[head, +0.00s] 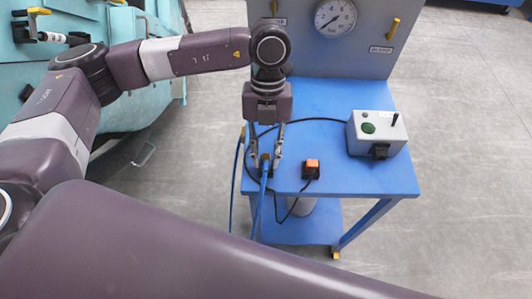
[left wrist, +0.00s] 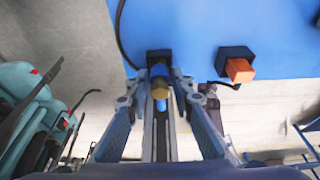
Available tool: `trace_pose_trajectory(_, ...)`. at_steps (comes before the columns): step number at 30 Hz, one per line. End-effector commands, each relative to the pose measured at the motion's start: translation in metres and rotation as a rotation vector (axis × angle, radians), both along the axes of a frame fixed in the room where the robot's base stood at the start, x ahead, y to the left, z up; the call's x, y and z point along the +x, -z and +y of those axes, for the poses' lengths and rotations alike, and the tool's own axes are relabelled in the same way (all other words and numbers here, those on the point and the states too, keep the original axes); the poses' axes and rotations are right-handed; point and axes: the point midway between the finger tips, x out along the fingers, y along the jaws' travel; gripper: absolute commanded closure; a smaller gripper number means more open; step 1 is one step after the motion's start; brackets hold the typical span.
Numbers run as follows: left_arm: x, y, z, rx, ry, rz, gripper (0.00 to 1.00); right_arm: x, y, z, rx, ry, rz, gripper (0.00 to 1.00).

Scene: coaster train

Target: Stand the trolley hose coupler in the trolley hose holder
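The trolley hose coupler (left wrist: 159,88) has a brass-coloured end and a blue hose. My left gripper (head: 266,163) points down at the trolley's front left, with its fingers drawn in on both sides of the coupler. A black block (left wrist: 158,57), apparently the trolley hose holder, sits right by the brass end at the table edge. Whether the coupler stands inside it is hidden by the fingers. The blue hose (head: 258,210) hangs over the front edge. My right gripper is not in view.
An orange plug (head: 312,165) stands in a black socket right of my gripper, with a black cable. A grey control box (head: 377,132) is at the right of the blue tabletop (head: 345,178). A gauge panel (head: 340,50) rises behind. Teal equipment (head: 150,85) is at the left.

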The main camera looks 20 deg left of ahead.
Motion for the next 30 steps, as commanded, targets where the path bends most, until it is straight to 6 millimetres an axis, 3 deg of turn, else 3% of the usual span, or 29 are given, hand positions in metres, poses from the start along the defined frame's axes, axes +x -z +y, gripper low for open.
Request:
trace_pose_trajectory(4,0.000,0.000,0.000,0.000,0.000,0.000,0.62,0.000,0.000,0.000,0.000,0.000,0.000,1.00)
trace_pose_trajectory(14,0.002,-0.003,0.000,0.001,0.000,-0.002,0.62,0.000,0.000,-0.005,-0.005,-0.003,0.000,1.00)
trace_pose_trajectory(17,0.005,-0.014,0.000,-0.002,-0.001,-0.004,0.62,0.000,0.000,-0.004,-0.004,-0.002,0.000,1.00)
trace_pose_trajectory(30,0.030,-0.097,0.007,-0.001,-0.001,-0.002,0.62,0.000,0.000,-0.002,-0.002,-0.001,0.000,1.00)
